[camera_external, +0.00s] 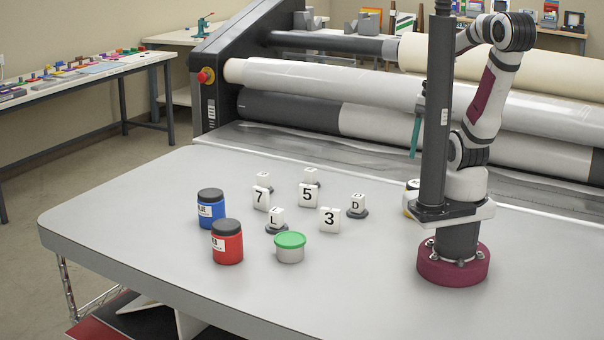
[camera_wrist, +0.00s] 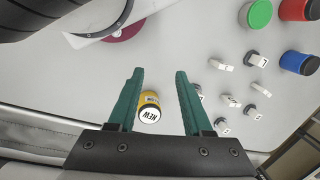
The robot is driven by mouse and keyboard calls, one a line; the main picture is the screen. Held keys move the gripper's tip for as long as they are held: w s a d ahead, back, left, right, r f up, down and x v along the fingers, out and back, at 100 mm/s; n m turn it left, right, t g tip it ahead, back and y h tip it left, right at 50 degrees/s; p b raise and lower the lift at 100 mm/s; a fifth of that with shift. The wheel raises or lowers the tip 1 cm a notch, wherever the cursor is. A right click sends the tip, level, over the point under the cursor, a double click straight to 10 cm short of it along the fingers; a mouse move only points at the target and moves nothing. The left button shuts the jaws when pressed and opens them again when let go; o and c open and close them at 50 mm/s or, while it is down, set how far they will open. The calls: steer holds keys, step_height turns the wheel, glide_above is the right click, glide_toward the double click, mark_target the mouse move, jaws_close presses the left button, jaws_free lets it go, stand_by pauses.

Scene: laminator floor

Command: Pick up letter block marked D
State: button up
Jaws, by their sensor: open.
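The letter block marked D (camera_external: 355,202) is white and sits on a dark round base, right of the other blocks on the grey table. In the wrist view a small white block with a dark part (camera_wrist: 197,89) beside the right finger appears to be it; its letter cannot be read there. My gripper (camera_wrist: 160,72) has teal fingers, spread apart and empty. In the external view my gripper (camera_external: 414,152) hangs above the table, to the right of block D and well apart from it, partly hidden by my arm.
White blocks marked 3 (camera_external: 329,218), 5 (camera_external: 308,195), 7 (camera_external: 262,198) and L (camera_external: 276,219) stand nearby. Blue (camera_external: 211,209), red (camera_external: 227,243) and green-lidded (camera_external: 289,248) jars stand left. Laminator rollers (camera_external: 350,85) are behind.

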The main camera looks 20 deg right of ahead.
steer(key=o, duration=0.3)
steer(key=n+t+h, duration=0.4)
steer(key=n+h, duration=0.1)
steer(key=n, duration=2.8)
glide_above(358, 196)
steer(key=s+a, duration=0.4)
step_height(358, 196, down, 6)
steer(key=shift+g, duration=0.3)
steer(key=x, duration=1.5)
steer(key=shift+w, duration=0.2)
